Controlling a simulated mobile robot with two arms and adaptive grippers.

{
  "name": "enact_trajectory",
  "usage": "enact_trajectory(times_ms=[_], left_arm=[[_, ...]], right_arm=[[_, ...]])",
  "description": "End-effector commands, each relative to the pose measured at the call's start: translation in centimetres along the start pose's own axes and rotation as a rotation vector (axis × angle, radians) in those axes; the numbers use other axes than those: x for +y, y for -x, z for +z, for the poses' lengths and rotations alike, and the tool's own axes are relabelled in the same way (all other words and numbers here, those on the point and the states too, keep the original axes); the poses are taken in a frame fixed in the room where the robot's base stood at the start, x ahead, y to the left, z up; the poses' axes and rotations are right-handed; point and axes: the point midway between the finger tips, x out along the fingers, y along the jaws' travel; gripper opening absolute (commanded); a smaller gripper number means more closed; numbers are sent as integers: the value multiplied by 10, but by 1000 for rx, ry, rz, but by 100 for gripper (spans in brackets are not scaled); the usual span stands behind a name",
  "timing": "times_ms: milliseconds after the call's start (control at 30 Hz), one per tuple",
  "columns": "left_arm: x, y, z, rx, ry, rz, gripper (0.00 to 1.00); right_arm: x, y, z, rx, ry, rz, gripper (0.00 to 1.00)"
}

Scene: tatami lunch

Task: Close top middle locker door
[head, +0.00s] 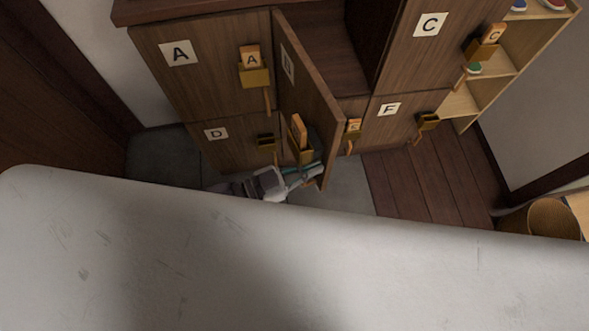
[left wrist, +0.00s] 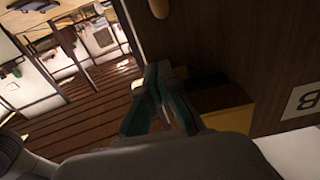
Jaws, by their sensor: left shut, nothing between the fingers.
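The top middle locker door (head: 312,98), marked B, stands open. It is hinged on its left beside locker A and swung out toward me, with its labelled outer face in view. The dark compartment (head: 325,45) shows behind it. My left gripper (head: 312,171) is shut and empty at the lower, free end of this door, on its outer-face side. In the left wrist view the shut teal fingers (left wrist: 158,75) are close to the brown door (left wrist: 235,35) with its B label (left wrist: 306,97). I cannot tell whether they touch it. My right gripper is not in view.
Locker doors A (head: 205,85), C (head: 435,55), D (head: 232,148) and F (head: 400,118) look shut, with protruding locks and wooden tags. A shoe shelf (head: 490,95) stands at right. A large pale surface (head: 300,260) fills the foreground. Wooden floor (head: 425,185) is clear at right.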

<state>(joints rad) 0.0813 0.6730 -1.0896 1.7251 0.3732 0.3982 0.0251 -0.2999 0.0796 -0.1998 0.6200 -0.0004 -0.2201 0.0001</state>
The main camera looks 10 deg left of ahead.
Motion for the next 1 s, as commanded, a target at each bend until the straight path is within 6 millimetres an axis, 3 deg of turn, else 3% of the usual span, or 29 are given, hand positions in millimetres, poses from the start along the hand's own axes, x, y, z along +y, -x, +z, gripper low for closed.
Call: enact_trajectory(times_ms=[667, 1000], left_arm=[[1, -11, 0, 0, 3, -22, 0], [2, -45, -2, 3, 8, -141, 0]], right_arm=[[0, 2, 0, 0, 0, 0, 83], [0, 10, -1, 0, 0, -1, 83]])
